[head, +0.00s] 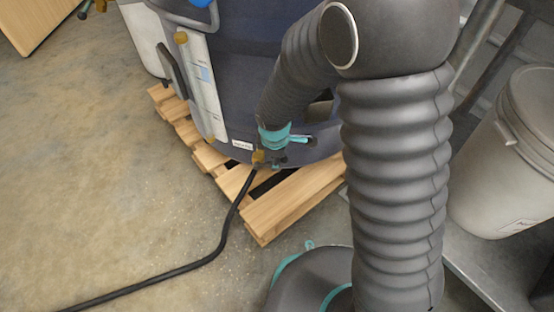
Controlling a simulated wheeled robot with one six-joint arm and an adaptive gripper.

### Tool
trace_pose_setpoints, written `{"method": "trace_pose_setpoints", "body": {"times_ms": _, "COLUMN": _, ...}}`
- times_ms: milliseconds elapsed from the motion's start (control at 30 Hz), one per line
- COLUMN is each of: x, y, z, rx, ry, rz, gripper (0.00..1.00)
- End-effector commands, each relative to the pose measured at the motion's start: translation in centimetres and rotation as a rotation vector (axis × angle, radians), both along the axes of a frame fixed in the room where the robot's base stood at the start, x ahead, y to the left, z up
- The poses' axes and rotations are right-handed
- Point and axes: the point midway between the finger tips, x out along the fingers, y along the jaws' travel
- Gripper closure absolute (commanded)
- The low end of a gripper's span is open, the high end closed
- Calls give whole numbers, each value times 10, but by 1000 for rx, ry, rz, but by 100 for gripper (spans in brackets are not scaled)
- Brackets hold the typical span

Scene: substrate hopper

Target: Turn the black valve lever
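A dark blue hopper tank (245,60) stands on a wooden pallet (290,200). A brass valve fitting (258,158) sits low on the tank, with a black hose (222,235) running from it. Small dark parts (280,161) show just right of the brass, below my arm's teal cuff (275,137). I cannot tell whether they are the black valve lever or part of my gripper. My sleeved arm reaches down in front of the tank, and its end is close to the fitting. My gripper's fingers cannot be made out, nor can any contact.
A white gauge panel (203,85) with brass ends is on the tank's left side. A lidded white bucket (505,165) stands at right on a grey metal surface (490,265). The hose crosses the concrete floor (90,170), which is otherwise open at left.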

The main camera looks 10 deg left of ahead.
Motion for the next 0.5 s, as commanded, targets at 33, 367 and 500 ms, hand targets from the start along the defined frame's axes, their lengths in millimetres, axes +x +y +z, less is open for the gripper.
{"method": "trace_pose_setpoints", "body": {"times_ms": 33, "x": -1, "y": 0, "z": 10, "rx": 4, "ry": -4, "rz": 0, "gripper": 61}}
{"method": "trace_pose_setpoints", "body": {"times_ms": 367, "x": -10, "y": 0, "z": 71, "rx": 3, "ry": -4, "rz": -2, "gripper": 61}}
{"method": "trace_pose_setpoints", "body": {"times_ms": 500, "x": -14, "y": -1, "z": 89, "rx": 0, "ry": -2, "rz": -1, "gripper": 61}}
